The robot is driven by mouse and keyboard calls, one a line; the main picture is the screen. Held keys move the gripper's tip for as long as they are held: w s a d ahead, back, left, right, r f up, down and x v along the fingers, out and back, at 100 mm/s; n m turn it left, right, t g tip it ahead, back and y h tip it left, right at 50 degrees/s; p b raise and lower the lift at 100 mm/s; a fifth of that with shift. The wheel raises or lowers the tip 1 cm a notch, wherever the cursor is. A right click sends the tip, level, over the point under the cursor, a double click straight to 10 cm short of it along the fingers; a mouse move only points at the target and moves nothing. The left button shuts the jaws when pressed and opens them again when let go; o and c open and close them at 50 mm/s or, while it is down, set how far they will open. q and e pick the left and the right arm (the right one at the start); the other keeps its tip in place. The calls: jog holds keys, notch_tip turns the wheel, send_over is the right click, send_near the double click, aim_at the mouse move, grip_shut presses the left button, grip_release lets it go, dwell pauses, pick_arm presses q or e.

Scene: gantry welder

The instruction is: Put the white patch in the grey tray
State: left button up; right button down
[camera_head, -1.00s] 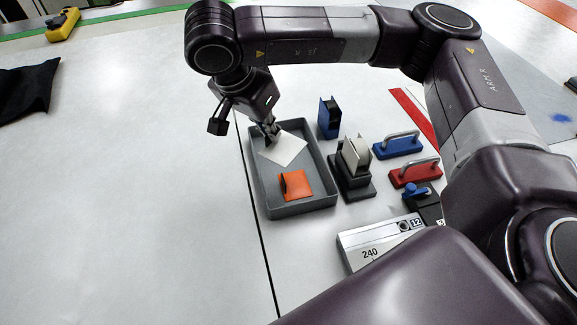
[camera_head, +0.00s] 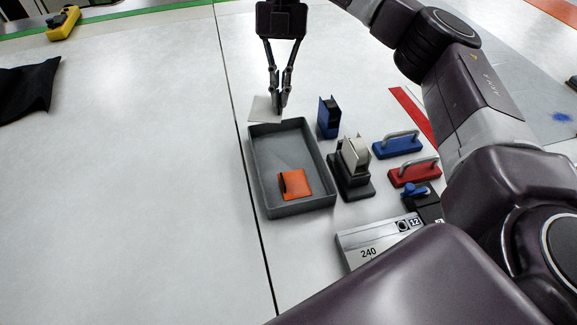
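The white patch (camera_head: 263,109) shows just beyond the far rim of the grey tray (camera_head: 262,188) in the picture. My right gripper (camera_head: 281,106) comes down from the top, its fingers close together at the patch's right edge. It appears shut on the patch; the fingers partly hide it. How high the patch is above the table is hard to tell. The grey tray is on the table and holds an orange pouch (camera_head: 296,184) in its near right part. My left gripper is not in view.
Right of the tray stand a blue holder (camera_head: 328,117), a black stand with pale plates (camera_head: 353,160), and blue (camera_head: 398,147) and red (camera_head: 414,173) handled blocks. A grey gauge block (camera_head: 375,240) lies nearer. The table left of the tray is clear.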

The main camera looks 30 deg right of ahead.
aim_at(281, 159)
jog(key=f+m+t+p, duration=0.1)
jog(key=f+m, duration=0.3)
jog(key=f, duration=0.2)
jog(key=d+f+m+t+y+p, duration=0.1)
jog(key=f+m+t, duration=0.1)
jog(key=f+m, duration=0.3)
jog(key=d+f+m+t+p, duration=0.1)
jog(key=f+m+t+p, duration=0.1)
jog(key=f+m, duration=0.3)
jog(key=shift+w+d+f+y, duration=0.1)
jog(key=shift+w+f+y, duration=0.1)
jog(key=shift+f, duration=0.55)
jog(key=shift+w+d+f+y, duration=0.1)
jog(key=shift+w+f+y, duration=0.1)
jog(key=shift+f, duration=0.5)
jog(key=c, duration=2.2)
grip_release()
jog(key=shift+o, duration=0.2)
jog(key=b+v, duration=0.2)
jog(key=v, duration=1)
jog(key=shift+a, duration=0.1)
